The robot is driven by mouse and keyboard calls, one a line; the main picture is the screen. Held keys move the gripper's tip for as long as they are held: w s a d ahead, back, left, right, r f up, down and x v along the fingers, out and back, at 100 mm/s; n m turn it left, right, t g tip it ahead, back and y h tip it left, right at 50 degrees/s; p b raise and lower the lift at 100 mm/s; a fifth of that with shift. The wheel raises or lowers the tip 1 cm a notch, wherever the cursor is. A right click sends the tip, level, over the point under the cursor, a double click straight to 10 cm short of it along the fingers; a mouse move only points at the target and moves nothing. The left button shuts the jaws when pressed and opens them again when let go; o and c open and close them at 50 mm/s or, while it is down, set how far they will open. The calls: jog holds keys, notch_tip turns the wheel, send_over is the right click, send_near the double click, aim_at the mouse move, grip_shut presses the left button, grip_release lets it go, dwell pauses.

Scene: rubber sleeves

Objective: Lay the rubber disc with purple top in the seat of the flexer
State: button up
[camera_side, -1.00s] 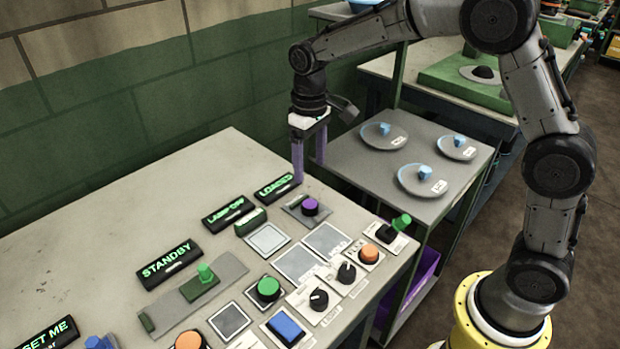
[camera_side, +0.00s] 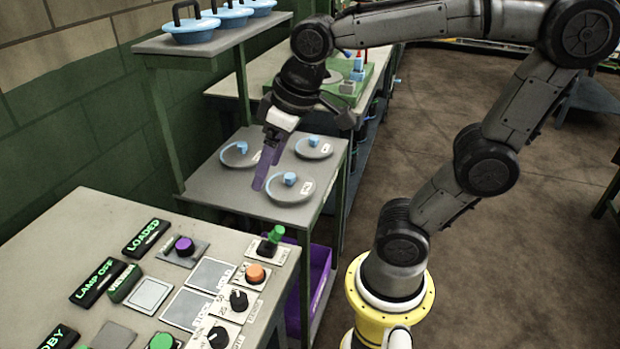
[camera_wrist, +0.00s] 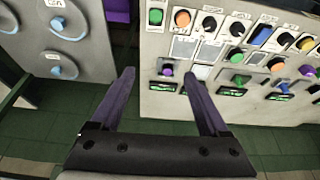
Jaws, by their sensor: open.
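My gripper (camera_side: 268,168) has long purple fingers, open and empty, and points down over the grey side table (camera_side: 222,192). In the wrist view the fingers (camera_wrist: 160,76) are spread apart with nothing between them. I see no disc that plainly has a purple top. Three grey round plates with blue pieces on them (camera_side: 314,155) (camera_side: 230,161) (camera_side: 304,194) are on the side table. A green base (camera_side: 378,65) stands on the bench behind, partly hidden by my arm; I cannot tell whether it is the flexer.
A control console (camera_side: 60,235) with lit signs, coloured buttons and a purple knob (camera_side: 184,246) is at lower left. A shelf (camera_side: 190,43) with blue lidded pans stands at upper left. A purple bin (camera_side: 320,268) sits under the side table.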

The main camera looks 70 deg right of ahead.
jog(key=s+f+t, duration=0.1)
jog(key=s+f, duration=0.1)
jog(key=s, duration=0.5)
jog(key=shift+d+f, duration=0.15)
jog(key=shift+d, duration=0.2)
